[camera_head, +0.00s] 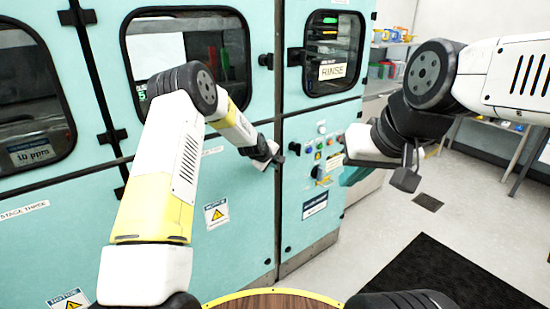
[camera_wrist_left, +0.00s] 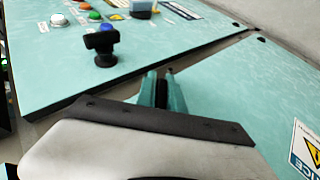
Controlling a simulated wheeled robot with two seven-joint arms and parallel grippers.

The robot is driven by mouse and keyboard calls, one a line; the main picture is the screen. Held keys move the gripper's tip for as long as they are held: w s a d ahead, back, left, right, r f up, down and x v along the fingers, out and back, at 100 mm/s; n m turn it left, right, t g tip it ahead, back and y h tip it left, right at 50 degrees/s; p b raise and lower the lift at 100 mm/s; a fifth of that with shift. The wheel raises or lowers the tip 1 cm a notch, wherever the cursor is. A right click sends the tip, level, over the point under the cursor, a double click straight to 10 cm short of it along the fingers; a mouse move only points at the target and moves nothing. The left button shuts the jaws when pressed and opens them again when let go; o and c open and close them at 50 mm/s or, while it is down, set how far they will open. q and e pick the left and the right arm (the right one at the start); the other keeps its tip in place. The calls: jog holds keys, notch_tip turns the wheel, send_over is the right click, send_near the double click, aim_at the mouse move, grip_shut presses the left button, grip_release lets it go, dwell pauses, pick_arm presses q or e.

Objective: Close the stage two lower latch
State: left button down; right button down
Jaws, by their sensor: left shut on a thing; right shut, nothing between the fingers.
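My left gripper (camera_head: 275,160) is at the right edge of the middle teal door, by the seam with the RINSE panel. In the left wrist view its teal fingers (camera_wrist_left: 161,92) are shut on a narrow black piece, which looks like the lower latch; the wrist hides much of it. A black knob (camera_head: 295,147) sits just right of the seam, and a black knob also shows in the left wrist view (camera_wrist_left: 102,42). The middle door (camera_head: 240,245) looks about flush with the panel. My right gripper (camera_head: 354,177) is shut and empty in front of the RINSE panel.
The RINSE panel (camera_head: 325,230) carries several coloured buttons. An upper black latch (camera_head: 265,60) sits at the same seam, higher up. A wooden round table (camera_head: 275,300) is at the bottom edge. A black mat (camera_head: 450,275) lies on open floor at right.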

pick_arm(q)
jog(key=g+y, duration=0.1)
jog(key=y, duration=0.1)
jog(key=a+m+g+y, duration=0.1)
jog(key=g+y, duration=0.1)
jog(key=shift+a+f, duration=0.1)
jog(key=shift+a, duration=0.05)
jog(key=shift+s+a+m+g+y, duration=0.15)
jog(key=shift+a+g+y, duration=0.05)
jog(key=shift+g+y, duration=0.3)
jog(key=shift+s+a+m+g+y, duration=0.15)
jog(key=shift+g+y, duration=0.25)
jog(key=shift+y, duration=0.2)
jog(key=shift+a, duration=0.1)
jog(key=shift+w+y, duration=0.1)
jog(key=shift+y, duration=0.2)
jog(key=c, duration=1.4)
grip_release()
jog(key=shift+c, duration=0.2)
jog(key=shift+a, duration=0.1)
jog(key=shift+f, duration=0.1)
